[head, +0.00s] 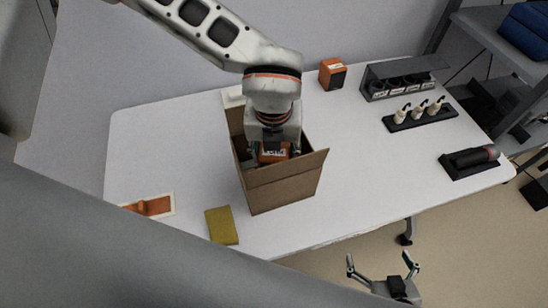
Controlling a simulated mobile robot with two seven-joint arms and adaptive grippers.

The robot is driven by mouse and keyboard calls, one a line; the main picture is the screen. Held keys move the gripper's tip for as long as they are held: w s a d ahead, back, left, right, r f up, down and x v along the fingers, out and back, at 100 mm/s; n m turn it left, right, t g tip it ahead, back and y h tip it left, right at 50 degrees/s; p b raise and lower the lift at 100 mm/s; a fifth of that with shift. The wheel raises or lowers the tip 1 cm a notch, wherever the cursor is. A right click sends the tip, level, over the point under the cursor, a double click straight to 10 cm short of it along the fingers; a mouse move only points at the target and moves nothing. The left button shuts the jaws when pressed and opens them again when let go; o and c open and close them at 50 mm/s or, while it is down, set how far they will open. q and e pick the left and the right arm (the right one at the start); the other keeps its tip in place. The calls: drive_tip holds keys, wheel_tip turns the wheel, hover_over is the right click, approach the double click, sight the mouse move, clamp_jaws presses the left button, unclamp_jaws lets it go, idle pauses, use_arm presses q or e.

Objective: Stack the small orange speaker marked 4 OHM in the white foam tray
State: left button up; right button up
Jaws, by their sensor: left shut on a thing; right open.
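My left gripper (272,157) reaches down into the open cardboard box (286,186) and is shut on an orange speaker (273,152). The speaker has a white label, too small to read surely, and the box walls hide its lower part. Another orange speaker (332,75) with a dark face and a label stands at the back of the table. A white-rimmed flat piece (172,203) with an orange thing on it lies at the left front; I cannot tell whether it is the foam tray. My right gripper (380,262) is open and empty, beyond the table's front edge.
A white flat thing (233,94) shows partly behind the box. A yellow-green pad (221,225) lies at the front. A grey rack (403,78), a black holder with white bottles (420,118) and a dark cradle (470,163) stand right. The table (370,165) is clear right of the box.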

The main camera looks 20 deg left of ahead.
use_arm(q)
drive_tip(key=shift+f, duration=1.25)
drive_tip(key=shift+f+b, duration=0.35)
drive_tip(key=o, duration=1.8)
drive_tip(key=shift+c, duration=0.2)
drive_tip(key=shift+r, duration=0.1)
drive_tip(key=shift+r+p, duration=0.4)
drive_tip(key=shift+r, duration=0.2)
drive_tip(key=r, duration=0.3)
drive_tip(key=s+r, duration=0.1)
drive_tip(key=r, duration=0.7)
drive_tip(key=shift+s+d, duration=0.25)
drive_tip(key=shift+s, duration=0.15)
drive_tip(key=shift+r, duration=0.1)
